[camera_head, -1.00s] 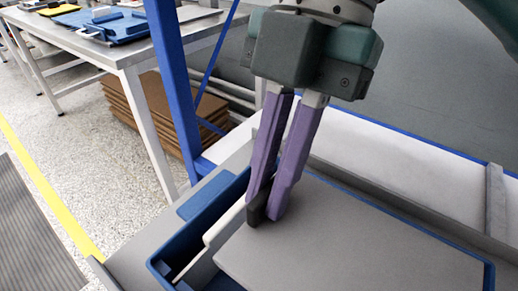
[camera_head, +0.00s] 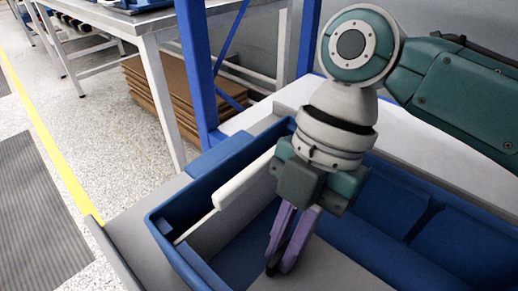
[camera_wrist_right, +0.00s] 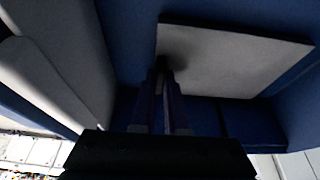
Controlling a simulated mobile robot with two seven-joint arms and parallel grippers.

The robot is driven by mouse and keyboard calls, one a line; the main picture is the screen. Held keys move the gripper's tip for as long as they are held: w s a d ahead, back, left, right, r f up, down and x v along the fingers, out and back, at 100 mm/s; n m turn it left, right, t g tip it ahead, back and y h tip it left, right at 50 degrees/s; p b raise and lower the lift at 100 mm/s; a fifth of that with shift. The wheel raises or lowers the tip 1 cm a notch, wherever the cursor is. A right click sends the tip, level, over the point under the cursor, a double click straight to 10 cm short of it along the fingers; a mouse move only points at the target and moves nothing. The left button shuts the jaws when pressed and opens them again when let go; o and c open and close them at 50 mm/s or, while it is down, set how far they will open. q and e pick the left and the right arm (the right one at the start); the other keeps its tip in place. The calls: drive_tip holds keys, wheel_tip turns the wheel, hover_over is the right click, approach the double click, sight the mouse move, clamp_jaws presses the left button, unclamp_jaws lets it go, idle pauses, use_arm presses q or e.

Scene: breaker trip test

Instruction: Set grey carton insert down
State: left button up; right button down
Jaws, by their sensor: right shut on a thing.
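The grey carton insert (camera_head: 345,268) is a flat grey board, low inside the blue bin (camera_head: 190,262) and cut off by the bottom edge of the head view. My right gripper (camera_head: 279,269) points down into the bin with its purple fingers at the board's left edge. In the right wrist view, the insert (camera_wrist_right: 235,62) spreads out beyond my right gripper (camera_wrist_right: 164,76), which is shut on its near edge. I cannot tell whether the board touches the bin floor. My left gripper is out of view.
A pale bar (camera_head: 243,180) runs along the bin's left part, close to my right gripper. Blue bin walls surround the fingers. A blue post (camera_head: 196,70) stands behind, with stacked brown cardboard (camera_head: 160,95) under a metal table (camera_head: 140,22).

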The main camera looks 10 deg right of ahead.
drive_tip(key=shift+f, duration=0.2)
drive_tip(key=c, duration=0.9)
unclamp_jaws()
drive_tip(key=shift+c, duration=0.2)
drive_tip(key=shift+r, duration=0.25)
drive_tip(key=p+v, duration=0.2)
drive_tip(key=v, duration=0.4)
drive_tip(key=shift+w+d+r+p, duration=0.15)
drive_tip(key=shift+r+p, duration=0.1)
drive_tip(key=shift+p, duration=0.05)
drive_tip(key=shift+w+d+r, duration=0.1)
drive_tip(key=shift+d+r, duration=0.05)
drive_tip(key=shift+r, duration=0.2)
